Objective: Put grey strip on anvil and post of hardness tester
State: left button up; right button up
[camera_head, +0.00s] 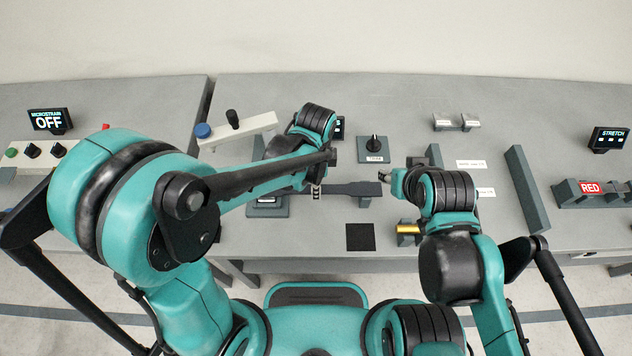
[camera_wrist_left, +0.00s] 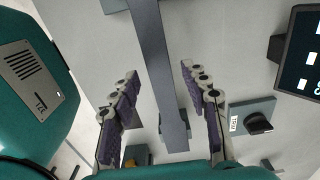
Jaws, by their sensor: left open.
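The grey strip (camera_head: 352,189) lies lengthwise left to right in the head view, with its left part hidden by my left arm. In the left wrist view the strip (camera_wrist_left: 157,65) runs between the two spread fingers of my left gripper (camera_wrist_left: 157,75), which is open around it with gaps on both sides. In the head view my left gripper (camera_head: 317,188) is over the strip's left part. A grey base (camera_head: 280,211), possibly the hardness tester's, shows below the strip's left part; its anvil and post are not clearly visible. My right gripper (camera_head: 388,175) is near the strip's right end; its jaws are unclear.
A pale arm with a blue knob (camera_head: 203,131) stands behind my left arm. A dial block (camera_head: 374,148) is behind the strip. A black square (camera_head: 360,237) and a yellow piece (camera_head: 407,229) are in front. A long grey bar (camera_head: 527,188) lies at right.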

pick_arm(q)
notch_tip(320, 180, up, 12)
jog(key=p, duration=0.3)
jog(key=s+a+r+n+t, duration=0.2)
jog(key=a+n+t, duration=0.1)
jog(key=a+n, duration=0.6)
jog(key=s+a+r+n+t, duration=0.2)
jog(key=s+a+n+t, duration=0.1)
jog(key=a+n, duration=0.5)
jog(key=shift+s+a+r+n+t, duration=0.15)
jog(key=shift+a+r+n+t, duration=0.25)
jog(key=shift+n+t, duration=0.15)
jog(key=shift+f, duration=0.1)
